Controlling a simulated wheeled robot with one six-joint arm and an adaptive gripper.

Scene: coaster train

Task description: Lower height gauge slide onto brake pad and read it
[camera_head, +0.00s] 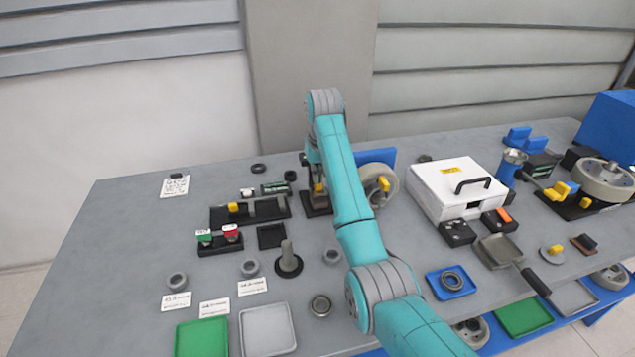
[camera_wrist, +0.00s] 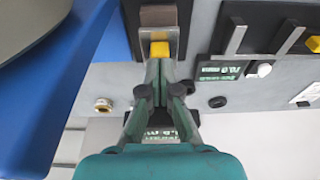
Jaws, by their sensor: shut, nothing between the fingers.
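The height gauge stands at the back middle of the bench, partly behind my arm in the head view, with its black base (camera_head: 318,209) showing. Its yellow slide tab (camera_head: 319,188) also shows in the wrist view (camera_wrist: 160,50), on a grey metal slide (camera_wrist: 174,42). A brown brake pad (camera_wrist: 157,15) is just beyond the slide in the wrist view; I cannot tell whether they touch. My gripper (camera_wrist: 158,66) is shut and empty, its tips right at the yellow tab. A lit green readout (camera_wrist: 160,135) is partly hidden behind the fingers, and I cannot read it.
A small green-lit display (camera_head: 275,188) and a black fixture with a yellow block (camera_head: 234,208) lie left of the gauge. A grey wheel on a blue stand (camera_head: 381,185) is close on the right. Beyond it is a white case (camera_head: 455,187). The far left bench is mostly clear.

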